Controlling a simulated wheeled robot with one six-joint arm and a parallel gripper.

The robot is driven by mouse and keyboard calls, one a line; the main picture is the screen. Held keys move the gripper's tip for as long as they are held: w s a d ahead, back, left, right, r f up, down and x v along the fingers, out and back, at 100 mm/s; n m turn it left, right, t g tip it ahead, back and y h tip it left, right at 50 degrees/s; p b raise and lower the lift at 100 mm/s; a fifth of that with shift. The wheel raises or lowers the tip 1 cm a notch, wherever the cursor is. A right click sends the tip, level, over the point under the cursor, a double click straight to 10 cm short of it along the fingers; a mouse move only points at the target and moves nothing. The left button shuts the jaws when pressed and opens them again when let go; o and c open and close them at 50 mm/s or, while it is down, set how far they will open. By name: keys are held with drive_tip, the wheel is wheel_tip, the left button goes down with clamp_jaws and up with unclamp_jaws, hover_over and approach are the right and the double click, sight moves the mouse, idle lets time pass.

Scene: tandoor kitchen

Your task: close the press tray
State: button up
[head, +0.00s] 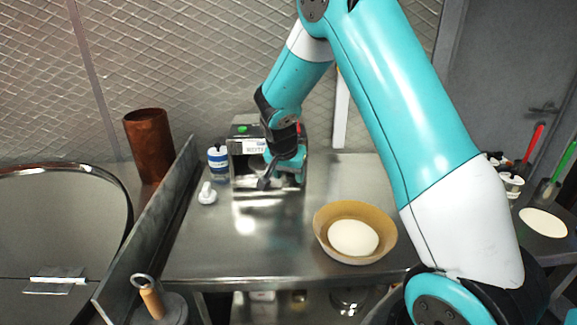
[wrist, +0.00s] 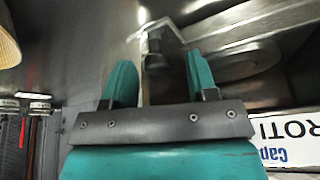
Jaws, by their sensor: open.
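The roti press (head: 240,146) is a metal box with a white label on the back part of the steel counter. Its tray (wrist: 268,50) shows in the wrist view as a metal slab with a round plate, extending from the labelled front (wrist: 285,130). A dark handle (wrist: 154,42) is at the tray's end. My gripper (wrist: 160,60) is open, with its teal fingers on either side of the handle in the picture; contact is unclear. In the head view my gripper (head: 280,176) is in front of the press and hides much of the tray.
A blue-and-white jar (head: 217,158) and a small white object (head: 207,194) stand left of the press. A tan bowl with dough (head: 353,238) stands at the front right. A metal divider (head: 150,235) edges the counter's left. The front middle is clear.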

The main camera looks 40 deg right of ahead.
drive_tip(key=b+v, duration=0.1)
drive_tip(key=v, duration=1.6)
drive_tip(key=shift+r, duration=0.25)
drive_tip(key=s+a+f+n+g+y, duration=0.1)
drive_tip(key=s+a+n+y, duration=0.3)
drive_tip(key=s+a+n, duration=0.5)
drive_tip(key=s+a+f+n+g+y, duration=0.1)
drive_tip(key=s+a+n+y, duration=0.3)
drive_tip(key=s+a+n, duration=0.5)
drive_tip(key=s+a, duration=0.2)
drive_tip(key=s, duration=0.6)
drive_tip(key=shift+s+a+f+g, duration=0.15)
drive_tip(key=shift+s+a+g, duration=0.1)
drive_tip(key=shift+a+g, duration=0.05)
drive_tip(key=shift+c, duration=1)
drive_tip(key=shift+d, duration=0.1)
